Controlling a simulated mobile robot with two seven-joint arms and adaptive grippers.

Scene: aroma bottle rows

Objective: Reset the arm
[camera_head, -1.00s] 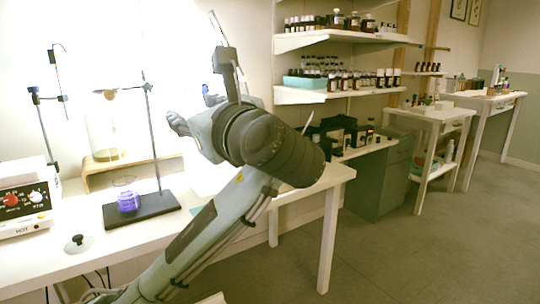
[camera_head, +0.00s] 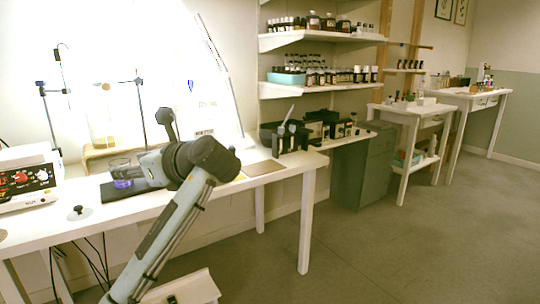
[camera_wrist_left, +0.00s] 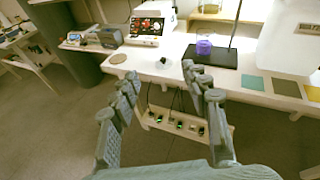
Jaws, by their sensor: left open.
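My left gripper (camera_wrist_left: 164,88) shows in the left wrist view with its two fingers spread apart and nothing between them. It hangs in front of the white table (camera_wrist_left: 180,79), apart from it. In the head view my left arm (camera_head: 165,238) rises from the bottom left and bends over the table's front edge; its fingers are hard to make out there. My right gripper is in neither view.
Bottle shelves (camera_head: 320,87) line the back wall. A socket strip (camera_wrist_left: 185,124) shows under the table. The floor at right is clear.

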